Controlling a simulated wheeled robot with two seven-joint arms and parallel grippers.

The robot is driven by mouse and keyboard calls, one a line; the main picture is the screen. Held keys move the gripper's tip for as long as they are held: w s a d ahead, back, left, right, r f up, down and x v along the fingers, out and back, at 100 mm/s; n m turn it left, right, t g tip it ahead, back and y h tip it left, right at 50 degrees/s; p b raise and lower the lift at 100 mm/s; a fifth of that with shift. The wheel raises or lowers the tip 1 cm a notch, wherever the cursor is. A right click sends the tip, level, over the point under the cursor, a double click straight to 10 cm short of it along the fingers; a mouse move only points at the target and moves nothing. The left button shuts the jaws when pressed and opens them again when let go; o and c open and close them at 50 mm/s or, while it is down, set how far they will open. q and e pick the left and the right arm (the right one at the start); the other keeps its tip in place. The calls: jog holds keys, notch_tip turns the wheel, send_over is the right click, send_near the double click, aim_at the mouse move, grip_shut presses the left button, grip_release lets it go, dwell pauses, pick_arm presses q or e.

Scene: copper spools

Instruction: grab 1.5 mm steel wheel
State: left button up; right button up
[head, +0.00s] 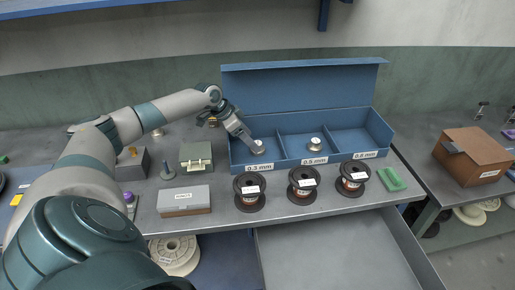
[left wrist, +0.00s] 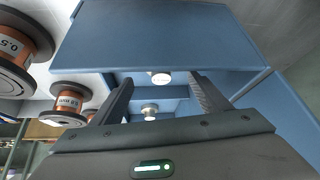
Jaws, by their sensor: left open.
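A blue open box (head: 300,80) has three compartments. The front labels read 0.3 mm (head: 259,167), 0.5 mm (head: 314,160) and, less clearly, 0.8 mm (head: 365,155); I see no label reading 1.5 mm. A small pale metal wheel (head: 259,147) sits in the left compartment and another (head: 315,142) in the middle one; the right one looks empty. My left gripper (head: 250,143) is open over the left compartment, close to its wheel. In the left wrist view two wheels, a nearer one (left wrist: 161,78) and another (left wrist: 150,111), show between the spread fingers (left wrist: 163,90). My right gripper is not in view.
Three copper spools (head: 249,192), (head: 303,186), (head: 352,179) stand in front of the box. A green block (head: 391,180) lies right of them. An empty drawer (head: 335,250) is open below.

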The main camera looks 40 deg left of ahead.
aim_at(257, 142)
pick_arm(q)
jog(key=shift+w, duration=0.1)
jog(key=shift+w+d+f+p, duration=0.25)
jog(key=shift+w+f+p, duration=0.15)
jog(key=shift+p, duration=0.25)
jog(key=p+x, duration=0.1)
jog(key=x, duration=0.2)
jog(key=shift+w, duration=0.2)
jog(key=shift+w+f, duration=0.15)
jog(key=shift+f, duration=0.25)
jog(key=c, duration=1.2)
